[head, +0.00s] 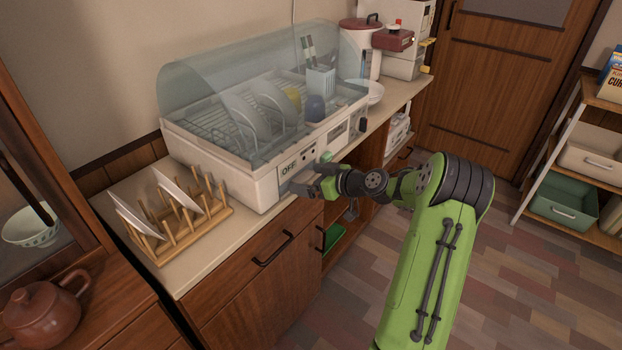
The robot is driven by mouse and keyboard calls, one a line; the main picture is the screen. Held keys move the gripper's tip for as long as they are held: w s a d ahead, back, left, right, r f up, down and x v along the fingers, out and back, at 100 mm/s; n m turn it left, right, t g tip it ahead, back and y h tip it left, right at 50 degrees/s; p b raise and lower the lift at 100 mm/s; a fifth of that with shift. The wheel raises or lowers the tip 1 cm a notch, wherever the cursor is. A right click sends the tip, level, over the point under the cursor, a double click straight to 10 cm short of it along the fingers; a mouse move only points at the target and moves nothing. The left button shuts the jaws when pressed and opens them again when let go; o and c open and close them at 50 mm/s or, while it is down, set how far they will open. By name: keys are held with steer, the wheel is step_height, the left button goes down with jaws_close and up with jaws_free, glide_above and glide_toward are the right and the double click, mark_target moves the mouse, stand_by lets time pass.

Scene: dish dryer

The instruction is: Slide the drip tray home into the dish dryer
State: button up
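The dish dryer (237,172) stands on the counter, a white box with a clear curved cover and an "OFF" label at its front left. Dishes, cups and a utensil holder show inside. A pale grey piece low on its front (304,177), just behind my gripper, looks like the drip tray's front; how far it sticks out is hard to tell. My gripper (299,188) is at this lower front, its fingers pointing left at the dryer. The fingers are small and dark, so their opening and any contact with the tray are unclear.
A wooden dish rack (178,222) with white plates stands on the counter (118,184) left of the dryer. Cabinet drawers lie below the counter; the floor (515,265) to the right is clear.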

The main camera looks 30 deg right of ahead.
steer(key=p+v, duration=0.3)
steer(key=v, duration=1.2)
steer(key=shift+s+r, duration=0.2)
steer(key=shift+s, duration=0.1)
steer(key=shift+a, duration=0.1)
steer(key=w+a+r+n+g, duration=0.15)
steer(key=a+g, duration=0.35)
steer(key=a, duration=0.6)
steer(key=s+a+r+m+g+h, duration=0.1)
steer(key=s+a+r, duration=0.1)
steer(key=s+a, duration=0.3)
steer(key=s+a+r+m+g+h, duration=0.1)
steer(key=s+a+r+g+h, duration=0.1)
steer(key=a, duration=0.5)
steer(key=s+a+r+m+h, duration=0.2)
steer(key=s+a+m, duration=0.1)
steer(key=s, duration=1)
step_height(320, 180, up, 15)
steer(key=p, duration=1.4)
steer(key=shift+s+t+p, duration=0.3)
steer(key=shift+s+p, duration=0.05)
